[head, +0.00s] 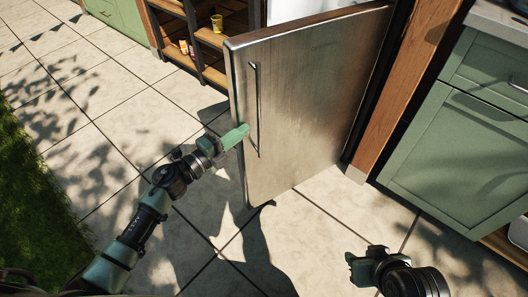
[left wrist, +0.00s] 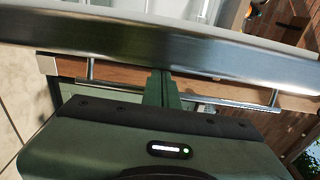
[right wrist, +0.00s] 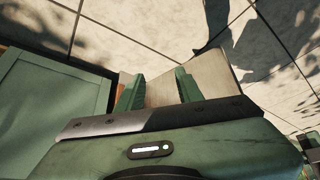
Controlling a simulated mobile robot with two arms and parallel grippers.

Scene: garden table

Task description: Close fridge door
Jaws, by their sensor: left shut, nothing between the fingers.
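A wooden post (head: 400,85) and a green cabinet (head: 455,150) stand right of the door. A dark shelf (head: 205,38) with a yellow cup (head: 217,22) stands behind it. The paved floor (head: 110,110) is clear at left.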

